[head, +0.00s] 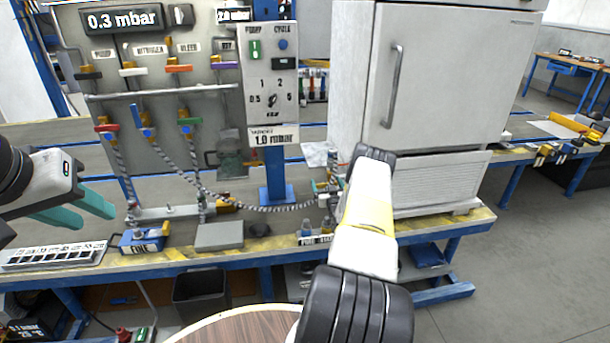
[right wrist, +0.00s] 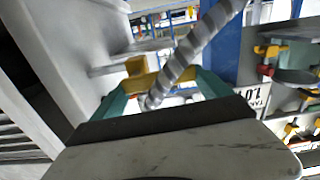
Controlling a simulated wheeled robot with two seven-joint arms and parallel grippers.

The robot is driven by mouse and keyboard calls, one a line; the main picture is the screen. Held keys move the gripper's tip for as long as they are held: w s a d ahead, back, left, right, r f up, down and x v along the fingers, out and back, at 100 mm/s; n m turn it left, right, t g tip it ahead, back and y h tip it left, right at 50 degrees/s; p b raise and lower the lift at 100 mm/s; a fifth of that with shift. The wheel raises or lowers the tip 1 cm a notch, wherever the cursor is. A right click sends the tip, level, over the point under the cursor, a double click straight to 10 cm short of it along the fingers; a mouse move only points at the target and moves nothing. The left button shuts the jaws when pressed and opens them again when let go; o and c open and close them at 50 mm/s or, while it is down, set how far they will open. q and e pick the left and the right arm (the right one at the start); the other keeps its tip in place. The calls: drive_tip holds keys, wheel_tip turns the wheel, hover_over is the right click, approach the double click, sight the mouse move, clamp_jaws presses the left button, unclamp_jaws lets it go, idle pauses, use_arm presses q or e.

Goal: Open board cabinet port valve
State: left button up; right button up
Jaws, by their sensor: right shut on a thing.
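The white board cabinet (head: 440,75) stands on the bench right of centre in the head view. A yellow valve handle (right wrist: 148,80) lies between the teal fingers of my right gripper (right wrist: 160,84) in the right wrist view, and the gripper is shut on it. The grey ribbed hose (right wrist: 190,55) runs past the handle at the fingers. In the head view my right forearm hides the right gripper and most of the valve; the hose (head: 270,208) runs along the bench to there. My left gripper (head: 82,210) is at the left above the bench, fingers apart, empty.
A gauge panel (head: 150,70) with coloured valves and hoses stands at the back left. A grey block (head: 220,236), a blue box (head: 142,240) and a white keyed strip (head: 55,256) lie on the bench. A round wooden top (head: 235,328) is at the bottom.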

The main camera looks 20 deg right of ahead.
drive_tip(key=n, duration=0.1)
drive_tip(key=f+n, duration=0.1)
drive_tip(key=n, duration=0.2)
drive_tip(key=shift+a+f, duration=0.1)
drive_tip(key=shift+f, duration=0.2)
drive_tip(key=n, duration=0.2)
drive_tip(key=f+n, duration=0.1)
drive_tip(key=n, duration=0.1)
drive_tip(key=shift+d+f+n, duration=0.2)
drive_tip(key=shift+n, duration=0.2)
drive_tip(key=shift+s+d+f+n, duration=0.1)
drive_tip(key=shift+d+f+n, duration=0.25)
drive_tip(key=shift+n, duration=1.1)
drive_tip(key=shift+s+d+f+n, duration=0.15)
drive_tip(key=shift+d+f+n, duration=0.2)
drive_tip(key=shift+n, duration=1.05)
drive_tip(key=shift+s+d+f+n, duration=0.15)
drive_tip(key=shift+d+n, duration=0.3)
drive_tip(key=shift+n, duration=1)
drive_tip(key=o, duration=1.9)
drive_tip(key=v, duration=0.7)
drive_tip(key=shift+s, duration=0.35)
